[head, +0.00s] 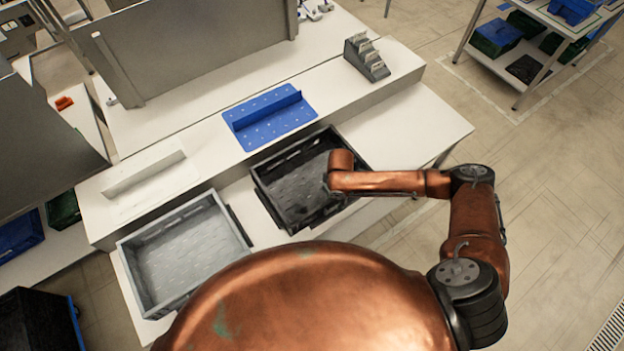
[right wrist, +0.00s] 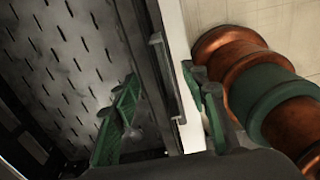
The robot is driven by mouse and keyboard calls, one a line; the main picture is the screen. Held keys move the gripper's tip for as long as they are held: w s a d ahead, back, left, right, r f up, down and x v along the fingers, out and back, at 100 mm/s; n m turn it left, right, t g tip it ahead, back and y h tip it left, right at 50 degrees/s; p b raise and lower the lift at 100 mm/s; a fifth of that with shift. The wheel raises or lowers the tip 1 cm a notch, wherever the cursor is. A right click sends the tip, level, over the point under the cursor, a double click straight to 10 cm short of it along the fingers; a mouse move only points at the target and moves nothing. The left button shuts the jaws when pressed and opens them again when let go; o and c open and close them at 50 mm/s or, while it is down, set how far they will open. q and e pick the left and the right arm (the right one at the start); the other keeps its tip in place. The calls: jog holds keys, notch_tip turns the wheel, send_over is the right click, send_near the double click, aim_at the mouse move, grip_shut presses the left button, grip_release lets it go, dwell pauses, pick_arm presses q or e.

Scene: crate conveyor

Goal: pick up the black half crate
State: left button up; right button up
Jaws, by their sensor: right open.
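The black half crate (head: 293,182) stands on the white table in the middle of the head view, and it looks empty. My right arm reaches over its right side, and the gripper itself is hidden below the wrist there. In the right wrist view the crate's slotted floor (right wrist: 62,75) fills the left. My right gripper (right wrist: 163,108) is open, with one green finger inside the crate and the other outside. The crate's side wall runs between the fingers, with a visible gap to each. My left gripper is in neither view.
A grey crate (head: 190,250) stands just left of the black one. A blue perforated fixture (head: 270,117) lies on the raised white ledge behind. A grey stepped holder (head: 366,58) stands further right on the ledge. The white table (head: 425,125) is clear right of the black crate.

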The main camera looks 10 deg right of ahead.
grip_shut()
dwell(0.4)
jog(key=shift+w+r, duration=0.1)
jog(key=shift+r, duration=0.05)
